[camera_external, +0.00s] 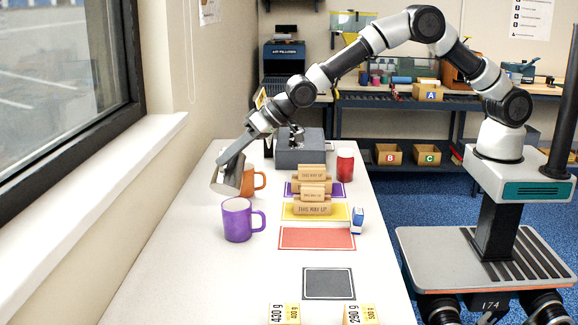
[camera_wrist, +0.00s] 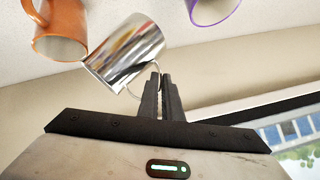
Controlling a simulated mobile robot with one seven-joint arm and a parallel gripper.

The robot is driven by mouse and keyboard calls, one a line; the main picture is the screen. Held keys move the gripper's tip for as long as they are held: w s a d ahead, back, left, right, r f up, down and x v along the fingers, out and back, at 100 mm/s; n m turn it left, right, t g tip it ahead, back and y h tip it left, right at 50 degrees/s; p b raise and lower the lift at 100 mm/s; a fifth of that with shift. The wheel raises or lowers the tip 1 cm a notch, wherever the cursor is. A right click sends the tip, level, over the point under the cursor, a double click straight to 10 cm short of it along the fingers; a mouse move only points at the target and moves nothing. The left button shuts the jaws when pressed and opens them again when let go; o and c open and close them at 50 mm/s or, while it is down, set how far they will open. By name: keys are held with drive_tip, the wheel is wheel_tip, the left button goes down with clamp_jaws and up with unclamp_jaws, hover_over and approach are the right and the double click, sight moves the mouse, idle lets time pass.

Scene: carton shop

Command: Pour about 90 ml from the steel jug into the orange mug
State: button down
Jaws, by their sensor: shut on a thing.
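The shiny steel jug (camera_external: 221,182) is held tilted above the white table. My gripper (camera_external: 232,163) is shut on its handle, and the wrist view shows the fingers (camera_wrist: 160,88) closed at the handle beside the jug body (camera_wrist: 128,52). The orange mug (camera_external: 259,181) stands upright on the table, just right of the jug and partly hidden by it and my gripper. In the wrist view the orange mug (camera_wrist: 61,32) is next to the jug's lower left end, their outlines meeting; I cannot tell whether they touch. No stream or liquid level is visible.
A purple mug (camera_external: 237,221) stands in front of the orange mug. To the right are wooden stamps (camera_external: 312,194) on coloured mats, a red jar (camera_external: 345,165) and a small blue-white box (camera_external: 357,221). A grey machine (camera_external: 299,152) stands behind. The table's front left is clear.

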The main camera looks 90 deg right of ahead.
sight(222, 186)
drive_tip(key=shift+w+a+f+n+h+b, duration=0.1)
drive_tip(key=shift+a+f+n+h+b, duration=0.1)
drive_tip(key=shift+a+f+h+b, duration=0.25)
drive_tip(key=shift+w+a+f+n+h+b, duration=0.15)
drive_tip(key=shift+a+f+n+b, duration=0.1)
drive_tip(key=shift+f+b, duration=0.25)
drive_tip(key=a+f+h+b, duration=0.1)
drive_tip(key=a+f+n+h+b, duration=0.1)
drive_tip(key=f, duration=0.1)
drive_tip(key=a+f+g+h+b, duration=0.1)
drive_tip(key=shift+w+a+f+n, duration=0.2)
drive_tip(key=shift+w+n, duration=0.05)
drive_tip(key=shift+w, duration=0.05)
drive_tip(key=shift+w+a+f+h, duration=0.1)
drive_tip(key=shift+a+h, duration=0.2)
drive_tip(key=shift+w+a+r+n+g+h+p, duration=0.2)
drive_tip(key=shift+a+n+h+p, duration=0.15)
drive_tip(key=shift+a+h+p, duration=0.25)
drive_tip(key=shift+w+a+r+n+g+h+p, duration=0.1)
drive_tip(key=shift+a+r+n+h+p, duration=0.2)
drive_tip(key=shift+h, duration=0.4)
drive_tip(key=shift+a, duration=0.1)
drive_tip(key=shift+s+r, duration=0.1)
drive_tip(key=shift+s, duration=0.1)
